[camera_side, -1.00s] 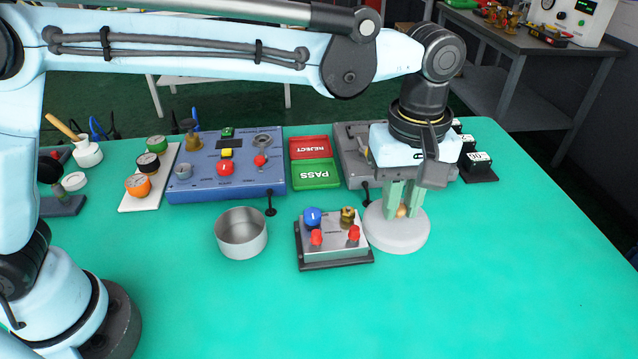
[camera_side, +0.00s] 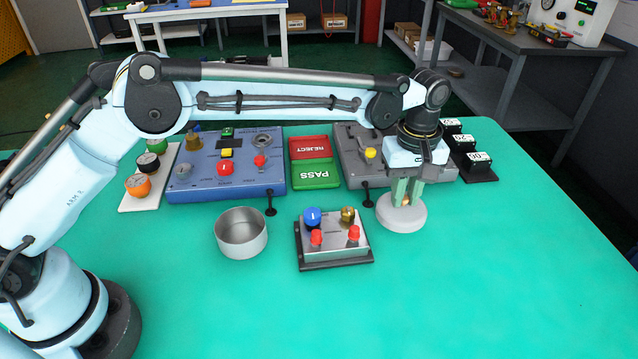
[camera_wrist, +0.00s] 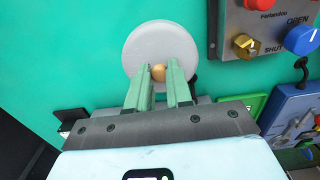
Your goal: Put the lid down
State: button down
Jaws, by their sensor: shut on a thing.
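The lid (camera_side: 400,221) is a pale grey round disc with a small tan knob on top, right of the valve positioner. It also shows in the wrist view (camera_wrist: 150,40). My gripper (camera_side: 406,201) is shut on the knob, with one green finger on each side of it in the wrist view (camera_wrist: 159,74). The lid looks level and at or close to the green table top; I cannot tell if it touches. The valve positioner (camera_side: 335,247), a silver box with a blue knob, a brass fitting and two red caps, stands on a dark base.
An open metal pot (camera_side: 241,246) stands left of the positioner. Behind are a blue panel (camera_side: 190,190), red and green REJECT and PASS trays (camera_side: 314,174) and a grey fixture (camera_side: 352,170). Black numbered blocks (camera_side: 479,165) stand back right. The front and right table are clear.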

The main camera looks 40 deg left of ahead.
jog(key=shift+w+a+f, duration=0.15)
jog(key=shift+w+f, duration=0.1)
jog(key=shift+f, duration=1.95)
jog(key=shift+f, duration=0.15)
jog(key=c, duration=1)
grip_release()
jog(key=shift+c, duration=0.2)
